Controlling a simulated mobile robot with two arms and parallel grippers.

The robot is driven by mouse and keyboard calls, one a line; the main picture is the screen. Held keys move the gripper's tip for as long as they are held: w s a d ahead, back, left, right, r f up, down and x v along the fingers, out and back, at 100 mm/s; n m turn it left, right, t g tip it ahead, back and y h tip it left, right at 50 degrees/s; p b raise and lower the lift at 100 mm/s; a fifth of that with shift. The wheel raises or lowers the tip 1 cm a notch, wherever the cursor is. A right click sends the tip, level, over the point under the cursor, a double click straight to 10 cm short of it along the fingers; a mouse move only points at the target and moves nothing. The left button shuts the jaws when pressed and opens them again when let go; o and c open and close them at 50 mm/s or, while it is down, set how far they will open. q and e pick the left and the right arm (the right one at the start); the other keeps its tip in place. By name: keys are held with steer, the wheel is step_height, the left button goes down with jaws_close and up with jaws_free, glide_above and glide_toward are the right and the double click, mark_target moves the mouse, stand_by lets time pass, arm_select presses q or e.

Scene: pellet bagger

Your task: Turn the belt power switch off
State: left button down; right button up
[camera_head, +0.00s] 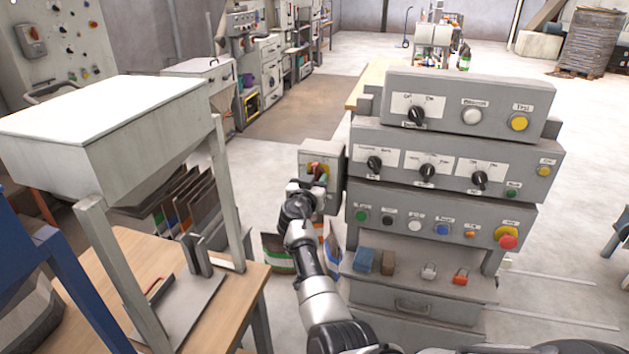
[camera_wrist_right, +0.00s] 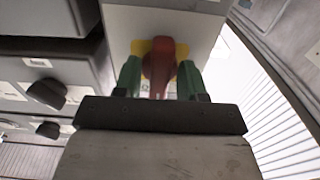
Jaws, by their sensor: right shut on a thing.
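The belt power switch is a red handle (camera_wrist_right: 159,62) on a yellow plate (camera_wrist_right: 184,66), on the front of a small grey box (camera_head: 318,154). The box is fixed to the left side of the control panel. In the head view, the red handle (camera_head: 316,168) shows just above my right gripper (camera_head: 308,184). In the right wrist view, the green fingers of my right gripper (camera_wrist_right: 160,80) stand on both sides of the red handle and are shut on it. The handle looks upright there. My left gripper is not in view.
The grey control panel (camera_head: 455,158) with several knobs and buttons stands right of the switch box. A ledge (camera_head: 420,287) below it holds small items. A hopper (camera_head: 115,130) stands over a wooden table (camera_head: 240,290) at left. Bags (camera_head: 278,255) stand on the floor between.

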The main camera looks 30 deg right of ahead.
steer(key=shift+f+n+b, duration=0.1)
steer(key=shift+n+b, duration=0.6)
steer(key=shift+n, duration=0.2)
steer(key=shift+d+n+b, duration=0.1)
steer(key=shift+n+b, duration=0.6)
steer(key=shift+n, duration=0.5)
steer(key=shift+s+n+b, duration=0.1)
steer(key=shift+n+b, duration=0.2)
steer(key=shift+n, duration=0.6)
steer(key=n, duration=0.2)
steer(key=shift+r+n, duration=0.2)
steer(key=shift+n, duration=0.1)
steer(key=n, duration=0.4)
steer(key=shift+s+d+r+n, duration=0.1)
steer(key=shift+r+n, duration=0.05)
steer(key=shift+n, duration=0.15)
steer(key=n+p, duration=0.1)
steer(key=n, duration=0.3)
steer(key=shift+r+n, duration=0.15)
steer(key=shift+n, duration=0.25)
